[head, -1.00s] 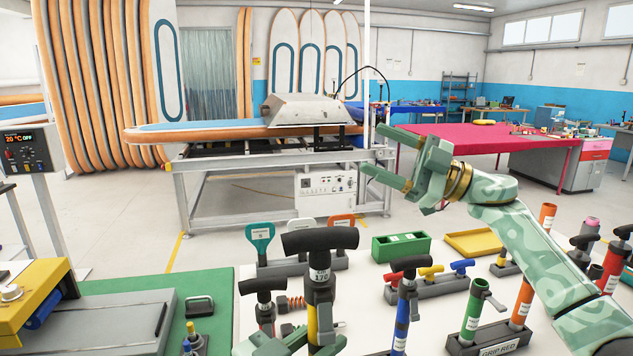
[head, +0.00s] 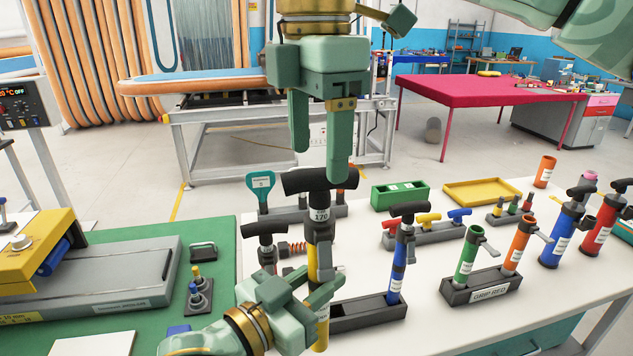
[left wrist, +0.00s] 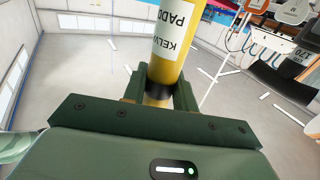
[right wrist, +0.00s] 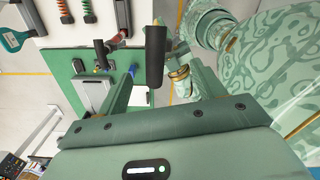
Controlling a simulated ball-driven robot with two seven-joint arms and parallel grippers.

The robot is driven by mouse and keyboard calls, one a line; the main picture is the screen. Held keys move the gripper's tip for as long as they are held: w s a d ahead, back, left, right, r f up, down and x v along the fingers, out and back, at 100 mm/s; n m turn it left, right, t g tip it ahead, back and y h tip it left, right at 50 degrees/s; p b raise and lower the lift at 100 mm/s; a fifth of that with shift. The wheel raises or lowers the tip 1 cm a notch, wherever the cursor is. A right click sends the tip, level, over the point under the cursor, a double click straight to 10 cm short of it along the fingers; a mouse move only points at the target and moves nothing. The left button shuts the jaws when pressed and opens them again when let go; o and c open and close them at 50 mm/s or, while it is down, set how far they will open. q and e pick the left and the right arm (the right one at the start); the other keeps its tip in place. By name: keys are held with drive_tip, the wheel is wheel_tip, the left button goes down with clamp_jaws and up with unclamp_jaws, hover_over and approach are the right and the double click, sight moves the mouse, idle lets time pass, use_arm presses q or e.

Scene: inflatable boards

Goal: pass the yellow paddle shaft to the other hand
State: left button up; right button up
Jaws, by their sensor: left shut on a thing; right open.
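The yellow paddle shaft (head: 313,266) stands roughly upright in the middle of the head view, with a black T-handle (head: 320,181) on top and a "170" label. My left gripper (head: 324,287) is shut around the shaft below the handle. The left wrist view shows the yellow shaft (left wrist: 174,50) between its fingers at a black band. My right gripper (head: 320,165) points down from above, open, its fingertips close over the T-handle. In the right wrist view the black handle (right wrist: 155,55) lies between the spread fingers; contact cannot be told.
Right of the shaft, a white table (head: 420,310) bears a blue T-handled shaft (head: 400,255), a "GRIP RED" holder (head: 488,287) with green and orange tubes, a green box (head: 400,194) and a yellow tray (head: 482,191). A green mat (head: 215,315) with a grey machine is at left.

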sight(317, 208)
wheel_tip(317, 208, down, 10)
drive_tip(key=shift+r, duration=0.15)
use_arm(q)
drive_tip(key=shift+r, duration=0.15)
use_arm(e)
drive_tip(key=c, duration=1.1)
use_arm(q)
drive_tip(key=o, duration=1.2)
drive_tip(key=shift+c, duration=0.2)
use_arm(e)
drive_tip(key=shift+c, duration=0.8)
